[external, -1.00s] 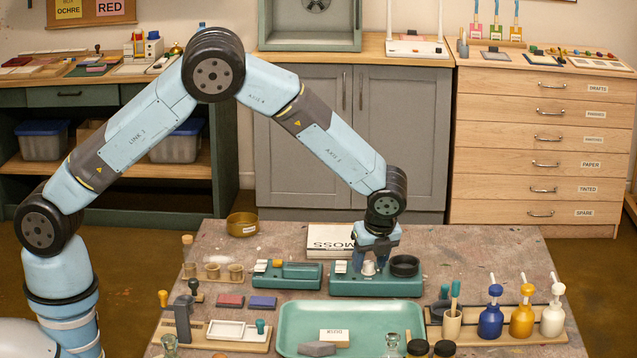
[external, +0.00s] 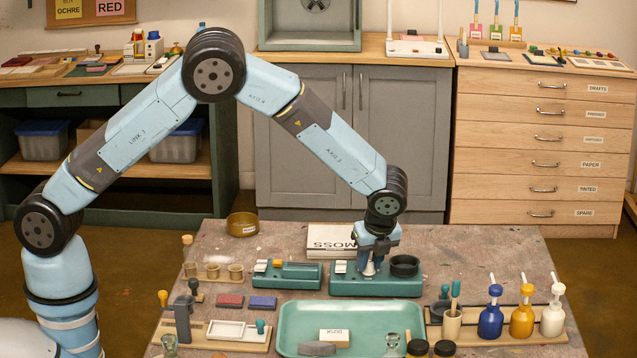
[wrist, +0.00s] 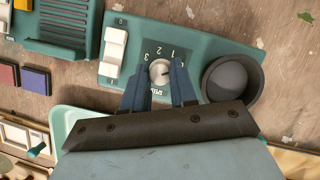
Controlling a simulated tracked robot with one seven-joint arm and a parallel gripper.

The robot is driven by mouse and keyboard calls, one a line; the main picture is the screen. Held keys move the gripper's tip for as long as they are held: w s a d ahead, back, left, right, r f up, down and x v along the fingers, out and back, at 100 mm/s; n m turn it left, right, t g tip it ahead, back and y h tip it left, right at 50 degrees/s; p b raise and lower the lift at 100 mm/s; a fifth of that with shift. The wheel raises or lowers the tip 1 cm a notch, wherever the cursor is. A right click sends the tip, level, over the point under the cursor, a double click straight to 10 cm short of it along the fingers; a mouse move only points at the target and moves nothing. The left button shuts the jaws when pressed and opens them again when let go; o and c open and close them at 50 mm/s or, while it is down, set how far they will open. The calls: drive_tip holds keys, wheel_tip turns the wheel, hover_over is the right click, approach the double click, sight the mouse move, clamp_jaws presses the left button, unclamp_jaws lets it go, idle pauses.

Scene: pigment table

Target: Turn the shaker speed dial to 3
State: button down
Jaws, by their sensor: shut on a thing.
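The shaker speed dial (wrist: 160,72) is a round pale knob on the green shaker base, with numbers printed in an arc above it and a label below. A mark on its face seems to point right in the wrist view; the exact number is hard to tell. My gripper (wrist: 160,82) is down at the dial, one blue finger on each side, shut on it. In the external view, my gripper (external: 371,268) stands over the green shaker (external: 395,288), its fingers partly hiding the dial.
A dark round cup (wrist: 232,78) sits just right of the dial, close to the right finger. A white rocker switch (wrist: 113,52) is on its left. Another green device (external: 300,275) stands to the left, a book (external: 330,240) behind, and a green tray (external: 290,320) in front.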

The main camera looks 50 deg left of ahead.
drive_tip(key=n+g, duration=0.1)
drive_tip(key=n, duration=0.2)
drive_tip(key=shift+w+n, duration=0.15)
drive_tip(key=shift+n, duration=0.25)
drive_tip(key=n+g, duration=0.1)
drive_tip(key=n, duration=0.2)
drive_tip(key=shift+w+n+g, duration=0.15)
drive_tip(key=shift+n+g, duration=0.15)
drive_tip(key=shift+g, duration=0.1)
drive_tip(key=n+g, duration=0.1)
drive_tip(key=n, duration=0.2)
drive_tip(key=shift+n+h, duration=0.3)
drive_tip(key=n+g, duration=0.1)
drive_tip(key=n, duration=0.2)
drive_tip(key=shift+w+a+n+h, duration=0.1)
drive_tip(key=shift+w+n+h, duration=0.05)
drive_tip(key=shift+n+h, duration=0.25)
drive_tip(key=n, duration=0.2)
drive_tip(key=n+g+h, duration=0.1)
drive_tip(key=n, duration=0.1)
drive_tip(key=shift+a+h, duration=0.1)
drive_tip(key=shift+h, duration=0.2)
drive_tip(key=n, duration=0.2)
drive_tip(key=n+h, duration=0.1)
drive_tip(key=n, duration=0.1)
drive_tip(key=shift+a+r+h, duration=0.1)
drive_tip(key=shift+h, duration=0.2)
drive_tip(key=shift+n, duration=0.5)
